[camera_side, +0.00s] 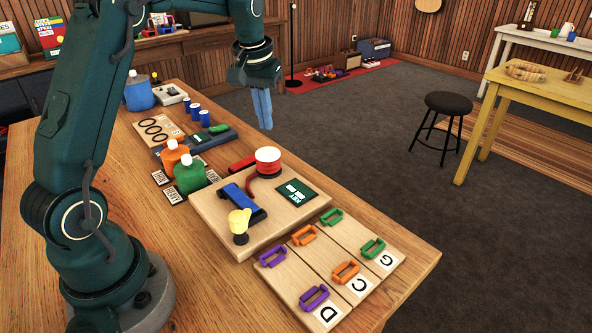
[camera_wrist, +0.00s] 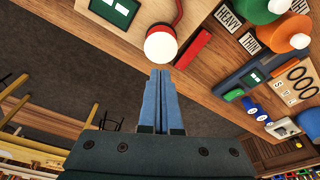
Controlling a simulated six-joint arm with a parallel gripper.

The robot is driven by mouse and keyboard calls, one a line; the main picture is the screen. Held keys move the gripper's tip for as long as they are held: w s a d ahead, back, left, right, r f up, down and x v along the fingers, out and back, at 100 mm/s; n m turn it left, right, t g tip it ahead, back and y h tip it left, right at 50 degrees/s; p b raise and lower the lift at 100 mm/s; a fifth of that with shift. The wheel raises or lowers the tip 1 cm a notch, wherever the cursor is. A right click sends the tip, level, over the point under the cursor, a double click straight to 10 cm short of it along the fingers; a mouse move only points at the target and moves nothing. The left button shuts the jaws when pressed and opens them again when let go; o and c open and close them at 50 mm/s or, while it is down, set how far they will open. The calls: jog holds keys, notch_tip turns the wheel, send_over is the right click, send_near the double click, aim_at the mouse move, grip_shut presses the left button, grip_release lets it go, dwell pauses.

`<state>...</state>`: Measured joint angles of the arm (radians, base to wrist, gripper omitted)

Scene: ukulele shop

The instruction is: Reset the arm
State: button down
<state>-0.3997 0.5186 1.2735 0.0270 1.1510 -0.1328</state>
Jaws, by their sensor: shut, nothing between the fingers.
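My gripper (camera_side: 262,108) hangs from my dark green arm near the far right edge of the wooden table, pointing down. Its two blue fingers are pressed together with nothing between them. In the wrist view the shut fingers (camera_wrist: 160,85) point toward the white, red-rimmed round piece (camera_wrist: 161,45) on the wooden board. In the side view that round piece (camera_side: 267,155) stands nearer the camera than the fingers, and they look apart from it.
The board (camera_side: 238,248) also bears a blue clamp-like piece (camera_side: 241,201). A lettered tray (camera_side: 330,270) holds several coloured clips. Orange (camera_side: 172,157) and green (camera_side: 189,175) bottles stand left of the board. A red bar (camera_side: 243,163) lies near the table edge. Open floor (camera_side: 350,130) lies beyond.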

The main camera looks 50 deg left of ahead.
jog(key=s+d+r+m+t, duration=0.3)
jog(key=s+d+r, duration=0.5)
jog(key=d+r, duration=0.2)
jog(key=s+d+f+m+h, duration=0.1)
jog(key=s+d+f+m, duration=0.2)
jog(key=s, duration=0.8)
notch_tip(320, 180, down, 4)
jog(key=shift+s+d+f+t, duration=0.15)
jog(key=shift+s+d+t, duration=0.15)
jog(key=shift+d, duration=0.8)
